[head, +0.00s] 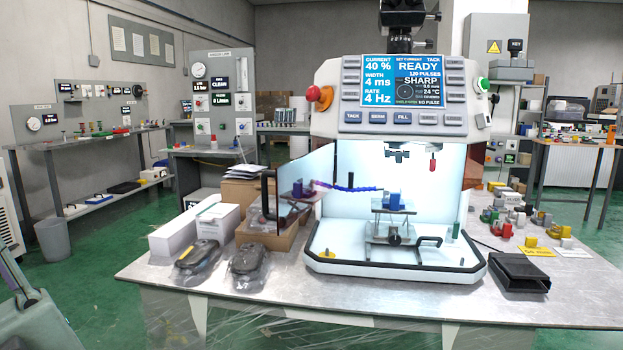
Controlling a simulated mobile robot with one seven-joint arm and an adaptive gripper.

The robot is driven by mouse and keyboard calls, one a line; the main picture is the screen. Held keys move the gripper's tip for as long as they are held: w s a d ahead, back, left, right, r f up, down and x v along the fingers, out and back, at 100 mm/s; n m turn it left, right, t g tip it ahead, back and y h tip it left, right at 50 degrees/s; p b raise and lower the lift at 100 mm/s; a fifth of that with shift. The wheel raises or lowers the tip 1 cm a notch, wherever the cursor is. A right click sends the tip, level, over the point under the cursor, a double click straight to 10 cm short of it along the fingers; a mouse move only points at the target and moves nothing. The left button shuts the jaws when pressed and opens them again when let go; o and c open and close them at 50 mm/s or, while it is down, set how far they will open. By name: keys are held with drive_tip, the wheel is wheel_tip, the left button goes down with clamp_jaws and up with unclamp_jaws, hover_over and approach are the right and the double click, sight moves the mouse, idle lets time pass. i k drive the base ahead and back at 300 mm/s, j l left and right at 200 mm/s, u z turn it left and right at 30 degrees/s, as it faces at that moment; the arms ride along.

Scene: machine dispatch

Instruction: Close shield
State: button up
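The bench machine (340,125) stands on the table with a lit white chamber (345,165) open at the front. Another brown panel (473,168) shows at the right side. The screen (403,80) reads READY and NO PULSE; the small green text beside that is hard to read. Inside, a blue block (394,200) sits on a small lift stand (392,227). My gripper is not in view.
Cardboard boxes (245,193), a white box (180,230) and two dark wrapped items (198,262) crowd the table left of the machine, near the handle. A black tray (510,272) and several small coloured parts lie on the right. The table front is clear.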

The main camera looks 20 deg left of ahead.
sight(301, 182)
drive_tip(key=i+j+z, duration=0.3)
drive_tip(key=j, duration=0.5)
drive_tip(key=j+z, duration=0.25)
drive_tip(key=j, duration=0.55)
drive_tip(key=i+j+z, duration=0.1)
drive_tip(key=j+z, duration=0.2)
drive_tip(key=j, duration=0.55)
